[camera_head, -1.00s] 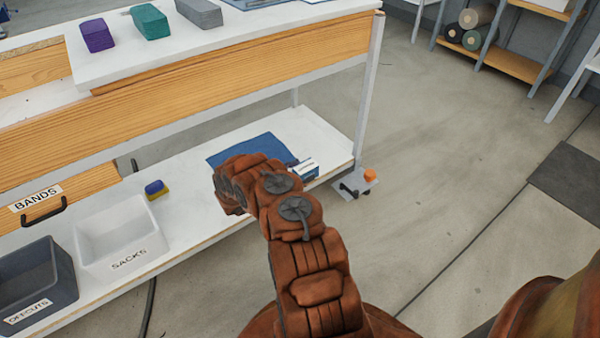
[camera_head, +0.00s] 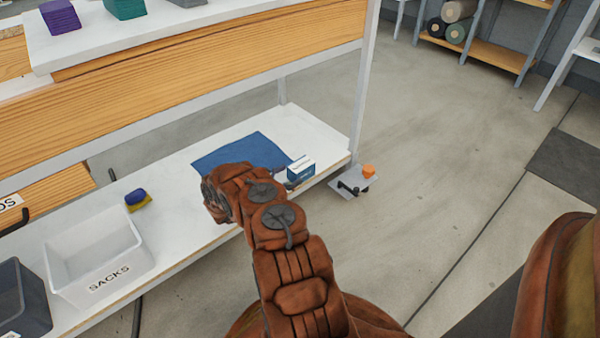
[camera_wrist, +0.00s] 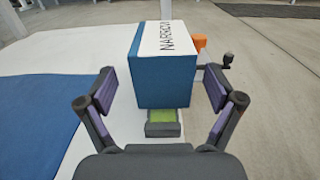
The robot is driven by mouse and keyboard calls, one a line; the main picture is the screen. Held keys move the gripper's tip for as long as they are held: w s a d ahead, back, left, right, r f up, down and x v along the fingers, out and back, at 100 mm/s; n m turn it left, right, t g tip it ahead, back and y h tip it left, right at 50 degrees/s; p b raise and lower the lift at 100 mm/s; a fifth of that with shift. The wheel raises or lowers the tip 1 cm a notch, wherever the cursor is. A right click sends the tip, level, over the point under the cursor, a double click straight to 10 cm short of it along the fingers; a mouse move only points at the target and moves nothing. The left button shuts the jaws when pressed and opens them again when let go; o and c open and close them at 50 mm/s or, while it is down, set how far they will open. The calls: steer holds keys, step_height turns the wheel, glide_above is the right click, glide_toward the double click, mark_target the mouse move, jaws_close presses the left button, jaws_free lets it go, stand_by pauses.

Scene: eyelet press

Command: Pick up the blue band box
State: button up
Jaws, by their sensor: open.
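The blue band box (camera_head: 301,169) is a small blue and white carton on the right end of the lower shelf, beside a blue cloth. In the wrist view the box (camera_wrist: 166,80) stands in front of my gripper (camera_wrist: 160,101), its blue end facing me and its white top marked with a word that reads like "NARROW". My gripper is open, with one finger to the left and one to the right of the box's near end, both apart from it. In the head view my arm hides the gripper's fingers.
The blue cloth (camera_head: 240,150) lies flat on the white shelf (camera_head: 310,130). A white SACKS bin (camera_head: 98,258) and a blue and yellow sponge-like block (camera_head: 138,200) are to the left. A table leg (camera_head: 362,90) rises at the shelf's right end. A plate with an orange part (camera_head: 368,171) is beyond it.

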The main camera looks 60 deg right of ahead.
mark_target(301, 167)
steer(key=shift+s+r+b+x, duration=0.15)
steer(key=shift+b+x, duration=0.5)
steer(key=shift+x, duration=0.6)
steer(key=shift+s+r+b+x, duration=0.15)
steer(key=shift+b+x, duration=0.5)
steer(key=shift+x, duration=0.65)
steer(key=shift+w, duration=0.1)
steer(key=shift+c, duration=0.3)
steer(key=c, duration=1.2)
